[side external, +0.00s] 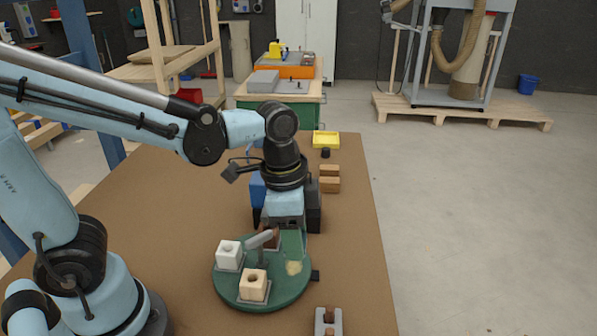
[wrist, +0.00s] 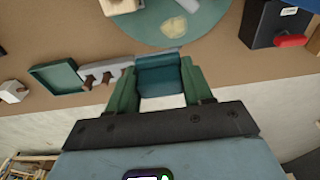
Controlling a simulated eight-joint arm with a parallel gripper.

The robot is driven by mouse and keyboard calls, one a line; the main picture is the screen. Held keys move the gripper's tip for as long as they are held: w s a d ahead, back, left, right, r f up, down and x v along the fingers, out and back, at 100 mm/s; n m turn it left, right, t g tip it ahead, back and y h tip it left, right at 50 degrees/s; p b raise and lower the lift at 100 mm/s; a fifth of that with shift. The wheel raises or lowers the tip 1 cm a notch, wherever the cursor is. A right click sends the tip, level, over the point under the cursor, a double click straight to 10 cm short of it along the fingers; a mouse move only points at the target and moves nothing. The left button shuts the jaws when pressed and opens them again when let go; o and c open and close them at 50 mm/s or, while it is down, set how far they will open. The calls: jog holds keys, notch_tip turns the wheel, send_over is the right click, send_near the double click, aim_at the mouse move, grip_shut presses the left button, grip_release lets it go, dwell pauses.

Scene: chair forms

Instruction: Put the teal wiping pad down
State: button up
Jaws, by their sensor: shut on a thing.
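The teal wiping pad (wrist: 160,80) is between the two green fingers of my gripper (wrist: 159,64) in the wrist view. My gripper is shut on it. The pad's front edge shows at the rim of a round green disc (wrist: 145,18), and whether it touches the disc cannot be told. In the side view my gripper (side external: 291,238) points down over the back right part of the green disc (side external: 232,287). The pad is hard to make out there against the green. A pale yellowish patch (side external: 293,267) lies on the disc just in front of my gripper.
A white block (side external: 229,254) and a light wooden block (side external: 254,284), both with holes, stand on the disc. A grey slotted holder (side external: 328,321) is at the front. A green tray (wrist: 67,77) lies left in the wrist view.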

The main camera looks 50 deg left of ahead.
jog(key=w+d, duration=0.4)
jog(key=d, duration=0.3)
send_over(337, 253)
notch_tip(337, 253, down, 6)
jog(key=shift+s+f, duration=0.15)
jog(key=shift+f, duration=0.05)
jog(key=shift+a+f, duration=0.1)
jog(key=shift+f, duration=1.95)
jog(key=o, duration=1.2)
jog(key=shift+f, duration=0.1)
